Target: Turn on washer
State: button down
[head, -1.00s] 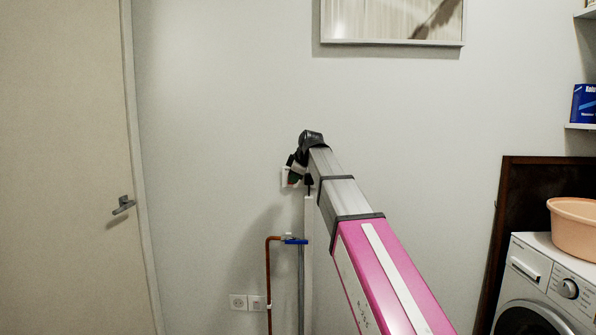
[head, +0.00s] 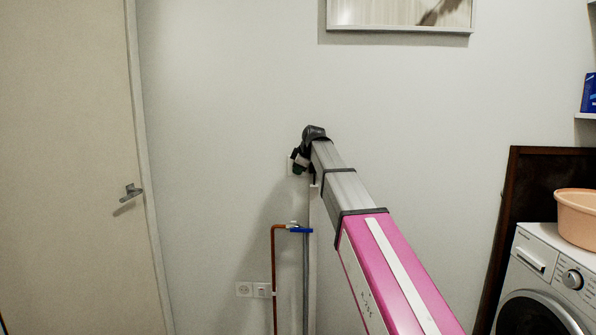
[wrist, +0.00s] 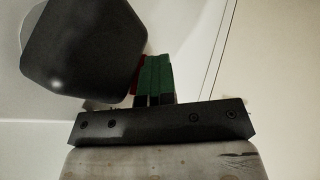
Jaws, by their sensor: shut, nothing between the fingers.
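The washer (head: 545,258) is a white front-loader at the right edge of the head view, cut off by the frame. Its round dial (head: 572,279) and part of its dark door (head: 530,317) show. My gripper (head: 299,166) is small at the far end of my extended arm, near the wall and well left of the washer. In the wrist view my gripper's green and red fingers (wrist: 152,78) are together with nothing between them. The washer is not recognizable in the wrist view.
A peach basin (head: 577,218) stands on the washer. A dark brown panel (head: 512,215) leans beside it. Pipes with a blue valve (head: 300,230) run up the wall below my gripper. A door (head: 75,170) is at the left. Wall between arm and panel is bare.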

jog(key=shift+r, duration=0.15)
jog(key=shift+r, duration=0.75)
jog(key=shift+w, duration=0.1)
jog(key=s+d+r, duration=0.3)
jog(key=s+r, duration=0.4)
jog(key=s, duration=0.2)
jog(key=shift+s+d+r, duration=0.15)
jog(key=shift+s+r, duration=0.05)
jog(key=shift+s, duration=0.2)
